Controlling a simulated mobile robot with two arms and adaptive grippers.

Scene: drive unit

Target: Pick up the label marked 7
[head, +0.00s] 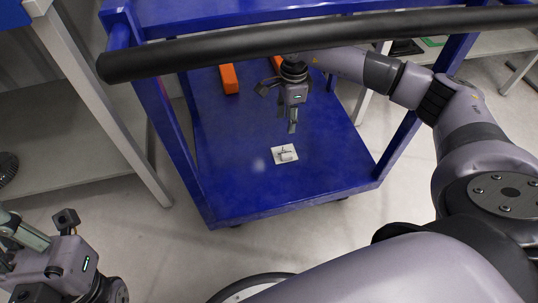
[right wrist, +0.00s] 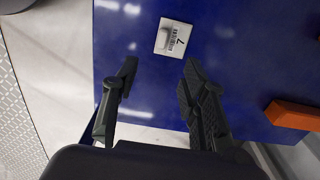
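The label marked 7 (right wrist: 180,42) lies on the blue cart shelf in the right wrist view, a white card with a barcode and the digit 7. In the head view a white label (head: 278,159) with a small pale raised piece lies near the front middle of the shelf. My right gripper (right wrist: 161,67) is open and empty, its two black fingers apart, with the label beyond the fingertips. In the head view the right gripper (head: 292,127) points down above the shelf, just behind the label, apart from it. My left gripper (head: 22,236) is at the lower left, partly cut off; its opening is unclear.
The blue cart shelf (head: 235,190) is mostly bare around the label. Orange blocks (head: 229,79) lie farther back; one shows in the right wrist view (right wrist: 292,114). A black handle bar (head: 200,52) crosses above, and blue posts (head: 170,130) flank the shelf.

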